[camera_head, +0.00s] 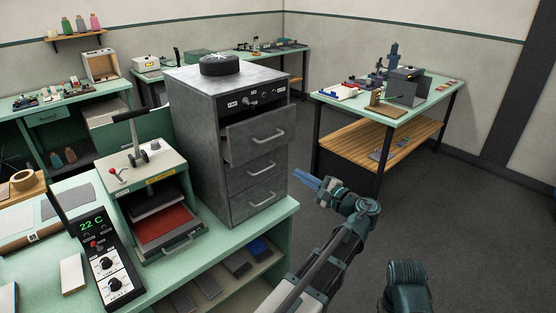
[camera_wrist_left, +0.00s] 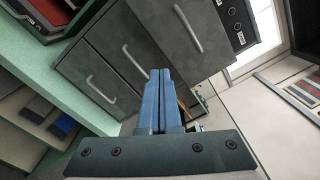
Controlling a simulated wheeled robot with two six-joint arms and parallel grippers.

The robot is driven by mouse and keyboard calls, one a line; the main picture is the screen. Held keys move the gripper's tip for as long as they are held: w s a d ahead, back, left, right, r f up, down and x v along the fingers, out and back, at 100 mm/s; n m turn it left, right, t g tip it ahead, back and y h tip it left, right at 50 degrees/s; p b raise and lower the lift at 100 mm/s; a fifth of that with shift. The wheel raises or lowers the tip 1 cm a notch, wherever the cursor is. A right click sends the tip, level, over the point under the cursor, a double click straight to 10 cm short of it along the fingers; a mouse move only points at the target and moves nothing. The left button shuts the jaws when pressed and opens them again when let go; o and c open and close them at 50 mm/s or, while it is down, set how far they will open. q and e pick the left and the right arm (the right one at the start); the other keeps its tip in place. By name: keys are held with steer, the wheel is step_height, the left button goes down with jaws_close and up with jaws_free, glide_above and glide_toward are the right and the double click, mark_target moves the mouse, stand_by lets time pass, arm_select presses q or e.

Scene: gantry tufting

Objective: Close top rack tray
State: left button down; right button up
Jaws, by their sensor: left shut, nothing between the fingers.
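A grey metal rack (camera_head: 206,140) with three stacked trays stands on the green bench. Its top tray (camera_head: 262,138) is pulled out, with its front well ahead of the two trays below. The middle tray (camera_head: 252,173) and bottom tray (camera_head: 256,198) look flush. My left gripper (camera_head: 305,181) is shut and empty, to the right of the rack and lower than the top tray. In the left wrist view, the blue fingers (camera_wrist_left: 159,90) are together and the top tray front (camera_wrist_left: 180,35) with its handle is beyond them. My right gripper is not in view.
A press (camera_head: 150,195) with a red pad stands left of the rack, beside a black controller (camera_head: 105,255) reading 22 C. A black disc (camera_head: 220,65) lies on the rack. Another table (camera_head: 385,105) stands at the right. The floor (camera_head: 450,210) right of my arm is clear.

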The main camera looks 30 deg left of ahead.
arm_select(q)
steer(key=m, duration=1.2)
glide_toward(266, 151)
steer(key=x, duration=0.7)
steer(key=shift+f, duration=0.15)
steer(key=x, duration=0.4)
steer(key=shift+w+a, duration=0.2)
steer(key=shift+a, duration=0.15)
